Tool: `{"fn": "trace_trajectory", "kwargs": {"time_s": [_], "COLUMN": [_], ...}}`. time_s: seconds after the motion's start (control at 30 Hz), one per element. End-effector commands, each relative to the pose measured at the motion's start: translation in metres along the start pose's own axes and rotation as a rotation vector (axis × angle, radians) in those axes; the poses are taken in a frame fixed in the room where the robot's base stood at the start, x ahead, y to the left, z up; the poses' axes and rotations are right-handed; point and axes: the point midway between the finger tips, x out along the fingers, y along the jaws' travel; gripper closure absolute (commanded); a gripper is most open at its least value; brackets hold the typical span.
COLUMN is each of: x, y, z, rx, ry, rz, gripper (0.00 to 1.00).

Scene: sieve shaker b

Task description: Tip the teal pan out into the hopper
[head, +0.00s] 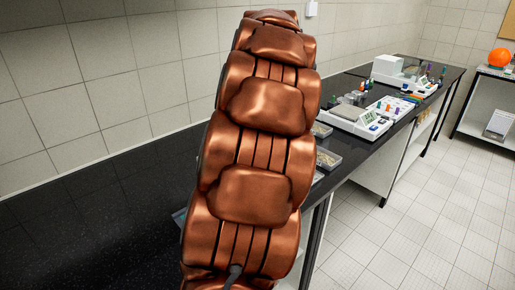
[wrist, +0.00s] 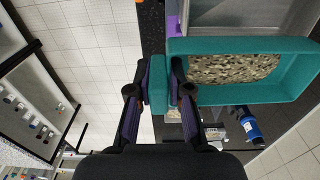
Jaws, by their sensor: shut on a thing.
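The teal pan (wrist: 285,92) fills the right of the wrist view, with grey-brown gravel (wrist: 235,68) inside it. My gripper (wrist: 158,82) is shut on the pan's teal handle, left of the pan's body. The gravel lies in the pan; I cannot tell how far the pan is tilted. In the head view my copper arm hides the gripper and nearly all of the pan. A pale box with a purple edge (wrist: 173,26) shows beyond the pan at the top of the wrist view; I cannot tell whether it is the hopper.
A black counter (head: 90,215) runs along the tiled wall. Trays of grains (head: 327,158), a white balance (head: 358,122) and small bottles stand farther along it. A blue bottle (wrist: 250,125) shows below the pan. The tiled floor (head: 400,235) at right is clear.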

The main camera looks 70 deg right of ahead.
Motion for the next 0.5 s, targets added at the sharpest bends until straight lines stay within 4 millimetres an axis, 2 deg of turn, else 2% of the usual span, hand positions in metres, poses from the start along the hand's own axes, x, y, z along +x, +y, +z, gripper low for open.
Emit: {"fn": "trace_trajectory", "kwargs": {"time_s": [0.5], "x": [-0.009], "y": [-0.011], "z": [0.021], "rx": [-0.008], "ry": [0.266], "rz": [0.129], "gripper": [1.0]}}
